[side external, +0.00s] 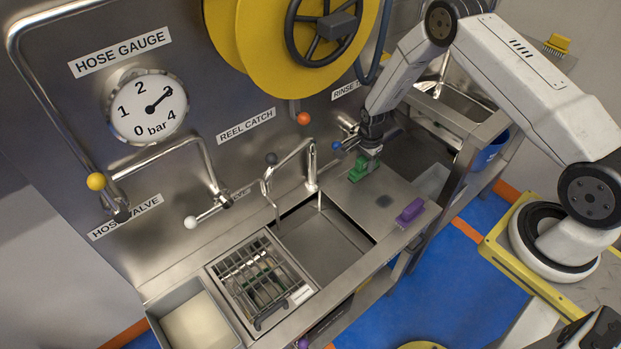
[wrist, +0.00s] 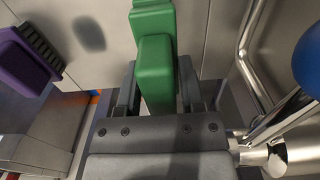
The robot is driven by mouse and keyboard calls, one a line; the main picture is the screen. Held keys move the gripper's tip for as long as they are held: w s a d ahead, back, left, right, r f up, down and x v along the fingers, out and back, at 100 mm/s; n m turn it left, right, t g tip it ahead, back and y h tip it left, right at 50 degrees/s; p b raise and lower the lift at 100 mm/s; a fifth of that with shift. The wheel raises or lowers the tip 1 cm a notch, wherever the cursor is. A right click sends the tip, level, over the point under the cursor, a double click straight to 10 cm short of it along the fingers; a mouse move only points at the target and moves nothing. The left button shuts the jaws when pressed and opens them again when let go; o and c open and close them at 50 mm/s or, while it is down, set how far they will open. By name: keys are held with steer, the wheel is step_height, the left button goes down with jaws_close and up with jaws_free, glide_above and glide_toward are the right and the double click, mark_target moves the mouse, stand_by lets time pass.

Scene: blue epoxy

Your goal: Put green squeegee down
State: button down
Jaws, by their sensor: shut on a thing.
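A green squeegee (side external: 364,170) is at the end of my arm, over the steel counter to the right of the sink. My gripper (side external: 371,150) is shut on it from above. In the wrist view the green squeegee (wrist: 155,60) sits between the two dark fingers of my gripper (wrist: 158,85). Whether its lower end touches the counter I cannot tell.
A purple brush (side external: 410,211) lies at the counter's front edge; it also shows in the wrist view (wrist: 28,62). The sink basin (side external: 322,238) with its tap (side external: 311,165) is to the left, then a wire rack (side external: 262,278). A blue-knobbed valve (side external: 337,146) stands close to my gripper.

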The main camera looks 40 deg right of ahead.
mark_target(363, 169)
steer(key=shift+w+f, duration=0.2)
steer(key=shift+w+f, duration=0.1)
steer(key=shift+f, duration=1.55)
steer(key=shift+f, duration=0.1)
steer(key=shift+c, duration=1.1)
jaws_free()
step_height(363, 169, up, 12)
steer(key=shift+f, duration=0.1)
steer(key=shift+r, duration=0.2)
